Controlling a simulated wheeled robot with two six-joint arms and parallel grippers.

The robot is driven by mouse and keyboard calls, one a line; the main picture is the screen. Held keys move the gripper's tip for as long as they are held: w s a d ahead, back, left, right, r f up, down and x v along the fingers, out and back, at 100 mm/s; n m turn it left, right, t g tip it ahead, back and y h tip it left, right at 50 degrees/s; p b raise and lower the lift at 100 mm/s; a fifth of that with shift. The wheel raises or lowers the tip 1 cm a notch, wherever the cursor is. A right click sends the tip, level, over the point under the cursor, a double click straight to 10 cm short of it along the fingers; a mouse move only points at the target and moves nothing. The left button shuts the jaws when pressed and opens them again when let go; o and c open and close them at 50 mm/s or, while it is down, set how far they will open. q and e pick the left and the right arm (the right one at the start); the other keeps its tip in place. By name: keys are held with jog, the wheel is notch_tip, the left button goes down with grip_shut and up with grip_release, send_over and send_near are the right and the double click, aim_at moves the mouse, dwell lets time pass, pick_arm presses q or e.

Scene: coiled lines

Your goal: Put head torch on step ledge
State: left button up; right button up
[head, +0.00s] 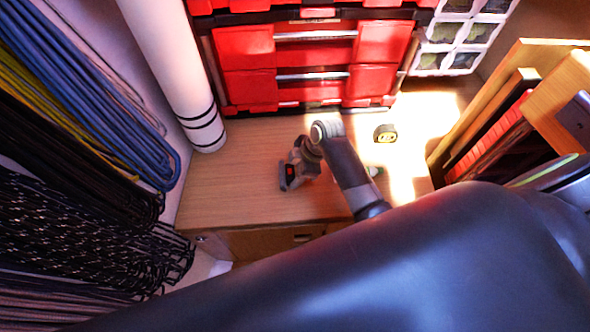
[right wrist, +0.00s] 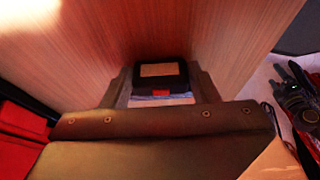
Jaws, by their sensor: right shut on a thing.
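My right gripper (head: 297,168) is over the wooden bench top, left of its middle in the head view. In the right wrist view it (right wrist: 160,91) is shut on a small dark block with a tan panel and a red patch, which I take to be the head torch (right wrist: 160,72). One finger is on each side of it. In the head view only a dark bit with red of it shows at the jaws. I cannot tell whether it touches the wood. I cannot pick out the step ledge for certain; the wooden bench top (head: 245,150) is the nearest flat surface. My left gripper is out of view.
A small yellow and black item (head: 385,133) lies on the bench, right of my gripper. Red drawers (head: 315,55) stand behind. A white tube (head: 175,65) and hanging coiled lines (head: 90,100) are at the left. Upright boards (head: 490,120) stand at the right. The bench's left part is clear.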

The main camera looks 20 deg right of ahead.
jog(key=shift+f, duration=0.15)
jog(key=o, duration=1)
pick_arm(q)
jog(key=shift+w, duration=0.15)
pick_arm(e)
jog(key=shift+r, duration=0.25)
jog(key=p+v, duration=0.1)
jog(key=v, duration=0.2)
jog(key=shift+d+r, duration=0.1)
jog(key=shift+r, duration=0.2)
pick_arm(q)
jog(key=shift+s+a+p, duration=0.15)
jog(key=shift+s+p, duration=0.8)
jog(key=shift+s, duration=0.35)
pick_arm(e)
jog(key=v, duration=0.8)
